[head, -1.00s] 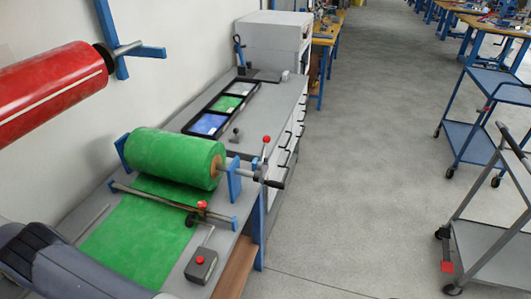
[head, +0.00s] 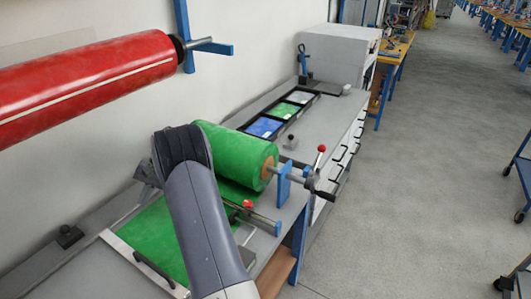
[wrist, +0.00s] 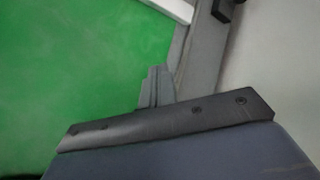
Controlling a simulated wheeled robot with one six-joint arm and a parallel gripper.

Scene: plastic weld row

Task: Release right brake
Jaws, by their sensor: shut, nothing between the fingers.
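A brake lever with a red ball knob (head: 321,148) stands at the right end of the green roll (head: 236,150), tilted slightly right. A black handle (head: 325,195) sits just below it. A second red knob (head: 248,204) is on the bar across the green sheet. My arm rises in front of the roll's left part in the head view, well left of the lever and apart from it. My gripper (wrist: 156,84) is shut and empty in the wrist view, above green material. The lever is not in the wrist view.
A red roll (head: 90,80) hangs on the wall at upper left. The bench (head: 330,112) carries a black tray (head: 250,112) with coloured sheets. A white cabinet (head: 340,55) stands at the far end. The aisle floor (head: 420,180) is open at right; a blue cart (head: 522,180) is at the edge.

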